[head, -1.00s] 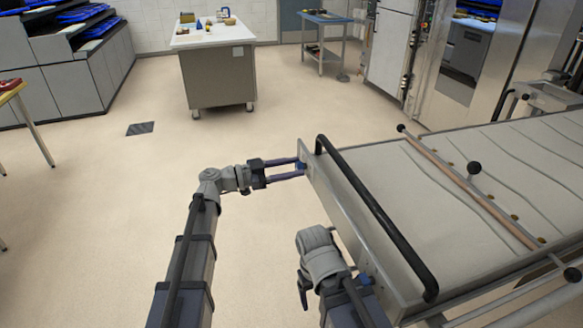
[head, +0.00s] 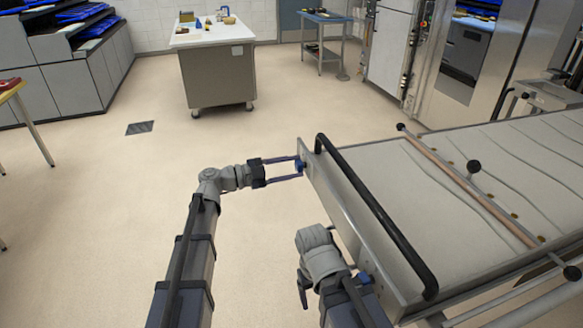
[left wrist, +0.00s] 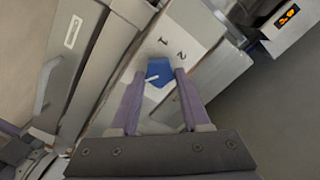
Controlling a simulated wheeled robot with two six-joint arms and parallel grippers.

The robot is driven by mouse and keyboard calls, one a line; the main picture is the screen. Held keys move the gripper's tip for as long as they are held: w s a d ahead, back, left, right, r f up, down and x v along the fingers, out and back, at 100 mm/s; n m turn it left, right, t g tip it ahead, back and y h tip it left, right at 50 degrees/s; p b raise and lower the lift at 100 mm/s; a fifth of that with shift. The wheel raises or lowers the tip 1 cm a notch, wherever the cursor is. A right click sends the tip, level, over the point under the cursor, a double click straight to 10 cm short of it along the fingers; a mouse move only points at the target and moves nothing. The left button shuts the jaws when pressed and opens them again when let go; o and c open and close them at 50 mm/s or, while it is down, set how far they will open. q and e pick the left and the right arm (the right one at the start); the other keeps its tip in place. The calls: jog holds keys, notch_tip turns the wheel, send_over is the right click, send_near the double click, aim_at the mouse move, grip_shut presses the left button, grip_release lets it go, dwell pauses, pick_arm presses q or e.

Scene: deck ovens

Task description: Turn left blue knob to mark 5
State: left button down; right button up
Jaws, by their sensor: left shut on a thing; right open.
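The left blue knob (left wrist: 158,72) sits on a white dial plate on the front panel of the long loader. In the left wrist view the marks 1 and 2 show on the plate (left wrist: 190,35), above and right of the knob. A white line on the knob points to the left of that picture; I cannot read a mark there. My left gripper (head: 300,167) is shut on this knob, one finger on each side. It also shows in the left wrist view (left wrist: 163,75). My right gripper (head: 304,288) is low beside the panel, its fingers mostly hidden.
A black handle bar (head: 375,215) runs along the loader's near edge, close to both arms. The loader's pale belt (head: 400,190) lies behind it. Open floor (head: 110,220) is at the left, with a worktable (head: 218,75) farther back.

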pick_arm(q)
jog(key=shift+f, duration=0.1)
dwell(0.3)
jog(key=shift+c, duration=1.8)
grip_release()
jog(key=v, duration=0.8)
jog(key=s+d+f+n+g+y+p, duration=0.4)
jog(key=s+d+f+n+g+y, duration=0.2)
jog(key=s+d+f+n+y, duration=0.5)
jog(key=s+a+f+n+y+p, duration=0.3)
jog(key=s+a+n+y, duration=0.4)
jog(key=s, duration=0.5)
jog(key=shift+s+a+f+n+y, duration=0.35)
jog(key=shift+a+n, duration=0.25)
jog(key=shift+n, duration=0.5)
